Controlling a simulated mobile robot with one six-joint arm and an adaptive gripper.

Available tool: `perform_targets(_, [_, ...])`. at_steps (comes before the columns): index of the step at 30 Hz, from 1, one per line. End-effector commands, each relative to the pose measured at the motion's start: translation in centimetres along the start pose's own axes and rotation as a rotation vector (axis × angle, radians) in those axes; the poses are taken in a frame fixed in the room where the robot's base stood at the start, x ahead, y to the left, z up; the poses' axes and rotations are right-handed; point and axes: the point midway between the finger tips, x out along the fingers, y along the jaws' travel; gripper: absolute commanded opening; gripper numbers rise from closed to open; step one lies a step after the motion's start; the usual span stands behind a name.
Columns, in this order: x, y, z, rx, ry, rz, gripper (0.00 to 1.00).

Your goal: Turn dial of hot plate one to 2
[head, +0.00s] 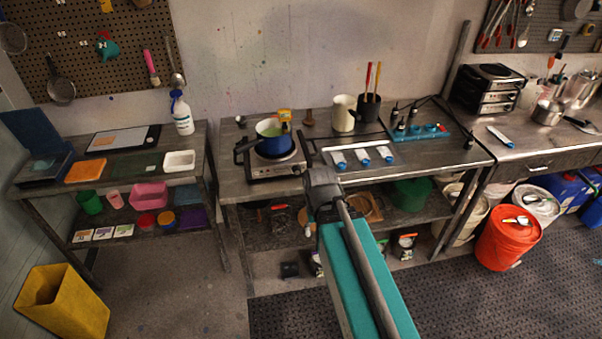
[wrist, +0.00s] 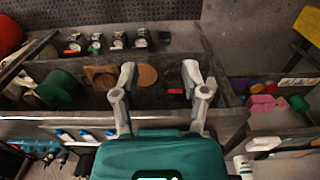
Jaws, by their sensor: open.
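A silver hot plate (head: 262,172) stands on the middle table in the head view, with a blue pot (head: 269,130) of yellow-green liquid on it. Its front faces me, but its dial and markings are too small to read. My gripper (wrist: 159,80) is open and empty in the wrist view, its two fingers well apart. It is over the front of the table, pointing down toward the lower shelf. In the head view my arm reaches up to the table's front edge, just right of the hot plate. The hot plate is not clear in the wrist view.
A white spray bottle (head: 181,112) stands on the left table. A cream jug (head: 344,113) and a black pot with red and yellow handles (head: 369,108) stand behind. Stacked hot plates (head: 488,90) are at the right. A yellow bin (head: 62,304) and red bucket (head: 508,238) are on the floor.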

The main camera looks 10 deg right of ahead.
Motion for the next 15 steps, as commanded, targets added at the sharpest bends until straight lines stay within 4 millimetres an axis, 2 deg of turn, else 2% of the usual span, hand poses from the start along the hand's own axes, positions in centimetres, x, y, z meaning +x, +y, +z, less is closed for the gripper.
perform_targets(9, [0.00,-0.01,0.00,0.000,0.000,0.000,0.57])
perform_targets(14, [0.21,0.01,-0.14,-0.003,0.006,0.001,0.85])
perform_targets(15, [0.38,0.02,-0.27,-0.006,0.012,0.002,0.86])
